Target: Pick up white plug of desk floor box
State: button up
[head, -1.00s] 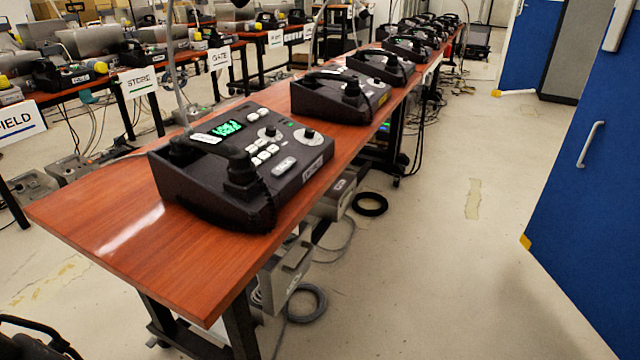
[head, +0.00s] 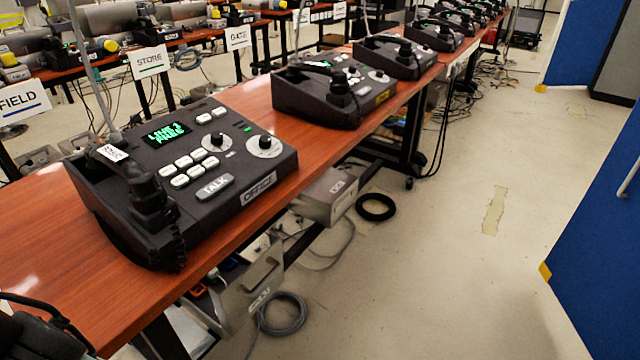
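A grey box (head: 240,298), which may be the desk floor box, is under the near end of the desk (head: 50,230). The desk top and its legs partly cover it. A small pale patch shows at its upper edge, but I cannot tell whether it is the white plug. A second grey box (head: 326,198) is farther back under the desk. A dark part at the lower left corner seems to belong to my arm. My gripper's fingers cannot be made out.
A black paging phone (head: 190,165) labelled OFFICE stands on the near desk, with more phones in a row behind it. A grey cable coil (head: 282,314) and a black ring (head: 376,207) lie on the floor. Open floor lies to the right, before a blue panel (head: 600,230).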

aim_at(213, 274)
jog(key=i+l, duration=0.15)
jog(key=l, duration=0.15)
jog(key=i+l+u, duration=0.15)
jog(key=l, duration=0.5)
jog(key=i+l+u, duration=0.15)
jog(key=l, duration=0.2)
